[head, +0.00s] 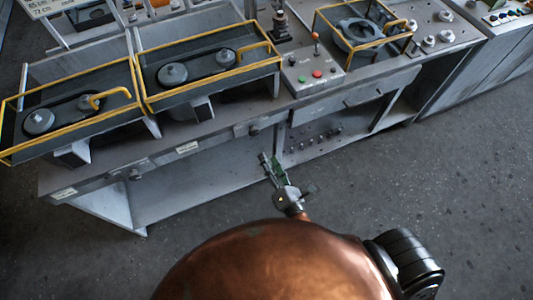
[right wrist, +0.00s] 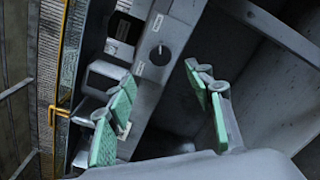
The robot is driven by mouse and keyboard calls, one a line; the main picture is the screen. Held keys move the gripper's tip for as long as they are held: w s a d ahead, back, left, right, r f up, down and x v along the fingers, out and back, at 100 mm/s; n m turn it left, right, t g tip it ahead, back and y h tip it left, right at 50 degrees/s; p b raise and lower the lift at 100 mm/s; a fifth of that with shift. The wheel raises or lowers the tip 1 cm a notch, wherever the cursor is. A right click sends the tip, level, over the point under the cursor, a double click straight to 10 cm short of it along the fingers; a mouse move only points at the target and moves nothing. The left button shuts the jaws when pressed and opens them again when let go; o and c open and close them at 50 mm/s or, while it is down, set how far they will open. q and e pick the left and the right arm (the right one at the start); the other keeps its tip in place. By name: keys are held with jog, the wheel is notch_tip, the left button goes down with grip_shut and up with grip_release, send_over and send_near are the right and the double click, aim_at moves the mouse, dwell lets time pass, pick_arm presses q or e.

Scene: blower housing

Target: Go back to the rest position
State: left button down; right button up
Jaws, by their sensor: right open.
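My right gripper (head: 272,170) is in front of the grey workbench (head: 225,140), below the bench's front edge in the head view. In the right wrist view its two green-padded fingers stand wide apart, and the space between them (right wrist: 165,108) is empty. The gripper is open and holds nothing. Behind the fingers, the wrist view shows the bench front with a dark round knob (right wrist: 156,52). I cannot tell how far the fingertips are from the bench. My left gripper is in neither view.
Two yellow-railed trays (head: 72,120) (head: 207,68) with round metal parts stand on the bench. A control box (head: 315,74) with red and green buttons and a yellow-framed fixture (head: 358,28) stand farther right. Dark floor (head: 430,200) is clear at the right.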

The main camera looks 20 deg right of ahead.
dwell(0.6)
jog(key=d+f+m+g+h, duration=0.1)
jog(key=d+f+m+g, duration=0.15)
jog(key=f, duration=0.75)
jog(key=d+f+m+g+h, duration=0.1)
jog(key=d+f+m+g, duration=0.2)
jog(key=f, duration=0.7)
jog(key=s+d+f+m+g+p, duration=0.1)
jog(key=s+d+f+m+g, duration=0.25)
jog(key=f, duration=0.65)
jog(key=s+d+f+m+g+p, duration=0.1)
jog(key=s+d+f+m, duration=0.2)
jog(key=s+d+f, duration=0.55)
jog(key=s+f+m+g, duration=0.4)
jog(key=s+f+m, duration=0.1)
jog(key=s+f, duration=0.8)
jog(key=s+f+m+g, duration=0.1)
jog(key=s+f+m, duration=0.2)
jog(key=s, duration=0.7)
jog(key=s+a+f+m+g+y+p, duration=0.1)
jog(key=s+f+m, duration=0.3)
jog(key=s, duration=0.6)
jog(key=shift+s+a+f+m+g, duration=0.15)
jog(key=shift+s+f+m+g, duration=0.2)
jog(key=shift+g, duration=0.45)
jog(key=shift+w, duration=0.15)
jog(key=shift+c, duration=0.7)
